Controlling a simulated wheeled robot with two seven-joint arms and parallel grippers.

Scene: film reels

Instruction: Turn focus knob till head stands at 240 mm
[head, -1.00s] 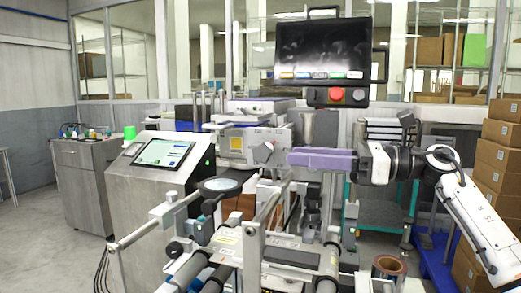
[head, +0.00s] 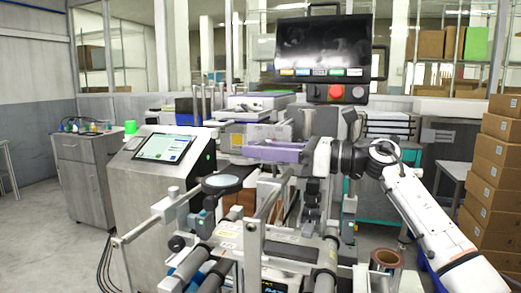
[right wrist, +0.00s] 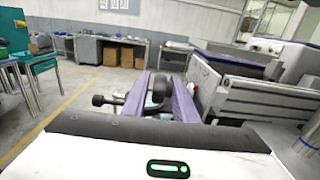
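My right gripper (head: 250,152) reaches in from the right with long purple fingers, in front of the machine's pale print head (head: 238,135). In the right wrist view the two purple fingers (right wrist: 163,78) stand apart. A dark knob-like part (right wrist: 159,92) shows between them, with a black ball-ended lever (right wrist: 99,100) to its left. I cannot tell whether the fingers touch it, or whether it is the focus knob. In the head view the fingers cover part of the head's front. No millimetre scale is readable. My left gripper is not in view.
A console with a lit touchscreen (head: 165,147) stands to the left of the head. A dark monitor (head: 322,47) with a red button (head: 336,91) hangs above. Rollers and rails (head: 250,235) fill the front. Stacked cartons (head: 495,165) stand at right.

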